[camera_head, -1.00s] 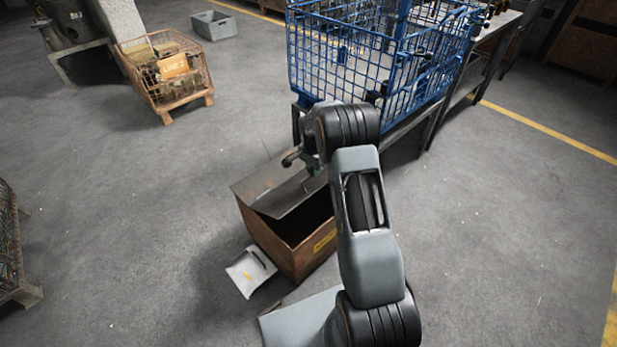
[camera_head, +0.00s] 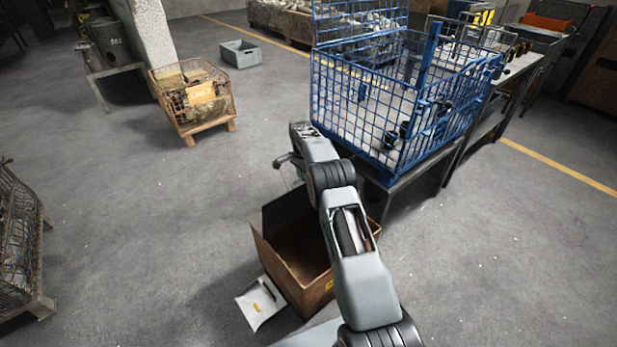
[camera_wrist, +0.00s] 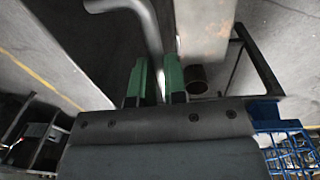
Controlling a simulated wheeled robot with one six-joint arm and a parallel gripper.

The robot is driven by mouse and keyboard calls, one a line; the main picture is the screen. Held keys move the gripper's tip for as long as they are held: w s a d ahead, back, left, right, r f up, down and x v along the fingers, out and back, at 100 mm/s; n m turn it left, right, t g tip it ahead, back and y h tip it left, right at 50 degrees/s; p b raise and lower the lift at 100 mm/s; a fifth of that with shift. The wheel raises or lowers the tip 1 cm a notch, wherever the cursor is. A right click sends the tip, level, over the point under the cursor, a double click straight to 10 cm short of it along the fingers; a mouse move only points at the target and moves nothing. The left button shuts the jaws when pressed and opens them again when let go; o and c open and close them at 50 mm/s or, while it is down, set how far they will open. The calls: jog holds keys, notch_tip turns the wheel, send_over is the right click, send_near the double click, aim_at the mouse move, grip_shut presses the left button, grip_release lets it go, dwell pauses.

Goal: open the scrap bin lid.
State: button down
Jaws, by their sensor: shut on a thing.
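The scrap bin (camera_head: 318,292) is a brown, rusty box on the floor, with its inside showing. Its lid (camera_head: 284,208) is a dark plate standing steeply raised at the bin's far side. My gripper (camera_wrist: 156,82) shows green fingers close together in the wrist view. It is shut on the lid's handle (camera_wrist: 148,35), a grey bent bar that runs down between the fingers. In the head view the fingers are mostly hidden by my arm, near the lid's upper edge.
A blue wire cage (camera_head: 365,100) on a table stands close behind the bin. A wire crate (camera_head: 190,100) stands farther back.

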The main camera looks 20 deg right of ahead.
jog(key=shift+w+a+f, duration=0.3)
jog(key=shift+w+f, duration=0.15)
jog(key=shift+w, duration=0.2)
jog(key=c, duration=1.4)
grip_release()
jog(key=shift+w, duration=0.2)
jog(key=shift+o, duration=1.2)
jog(key=shift+r, duration=0.1)
notch_tip(320, 180, up, 14)
jog(key=w+p, duration=0.1)
jog(key=p, duration=1.1)
jog(key=shift+a, duration=0.15)
